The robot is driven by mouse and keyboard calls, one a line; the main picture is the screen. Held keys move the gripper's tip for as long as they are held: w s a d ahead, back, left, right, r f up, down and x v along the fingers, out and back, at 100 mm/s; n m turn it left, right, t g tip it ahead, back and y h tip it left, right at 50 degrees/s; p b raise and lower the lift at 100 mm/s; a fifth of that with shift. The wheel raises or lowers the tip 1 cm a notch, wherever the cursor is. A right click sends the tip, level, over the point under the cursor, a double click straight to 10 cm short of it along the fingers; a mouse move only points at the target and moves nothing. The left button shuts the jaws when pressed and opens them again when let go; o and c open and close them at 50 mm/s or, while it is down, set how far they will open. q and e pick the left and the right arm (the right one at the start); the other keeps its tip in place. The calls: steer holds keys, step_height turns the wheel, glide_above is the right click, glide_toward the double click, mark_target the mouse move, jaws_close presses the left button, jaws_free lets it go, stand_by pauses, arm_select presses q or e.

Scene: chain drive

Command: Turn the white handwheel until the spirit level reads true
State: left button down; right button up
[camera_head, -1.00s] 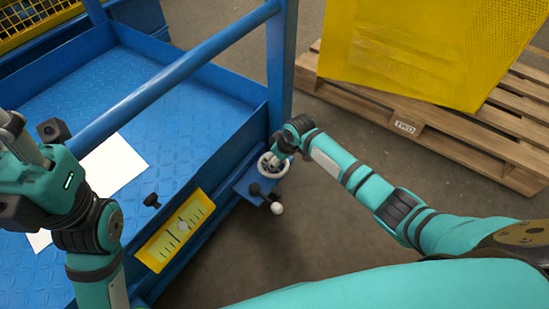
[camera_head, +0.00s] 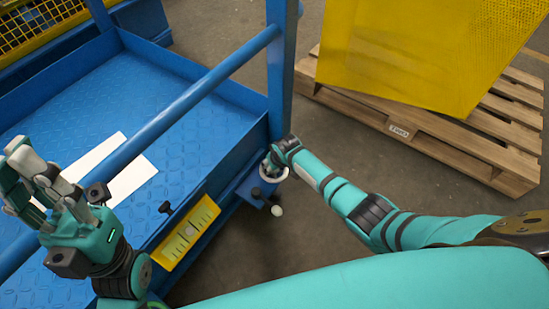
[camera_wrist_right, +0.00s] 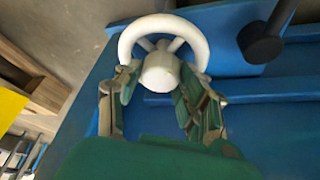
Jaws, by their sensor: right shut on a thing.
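The white handwheel (camera_wrist_right: 158,70) fills the upper part of the right wrist view, with a round hub and spokes inside its rim. In the head view the handwheel (camera_head: 282,175) is mostly hidden behind my right gripper (camera_head: 272,165). My right gripper (camera_wrist_right: 158,98) is shut on the handwheel, its fingers on both sides of the hub. The spirit level (camera_head: 186,232) is a yellow plate with a scale and a pale round bubble near its middle; the exact reading is too small to tell. My left gripper (camera_head: 38,190) is open and empty, above the blue platform.
The blue platform (camera_head: 150,95) has a rail (camera_head: 190,95) across it and white sheets (camera_head: 125,180) on its floor. A black knob (camera_head: 166,208) stands by the level. A wooden pallet (camera_head: 460,150) with a yellow panel (camera_head: 415,55) lies to the right.

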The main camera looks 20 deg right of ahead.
stand_by(0.3)
steer(key=o, duration=1.1)
steer(key=shift+o, duration=0.2)
steer(key=shift+r, duration=0.1)
steer(key=v, duration=1.1)
steer(key=shift+s+r, duration=0.25)
steer(key=shift+r, duration=0.1)
steer(key=shift+s, duration=0.1)
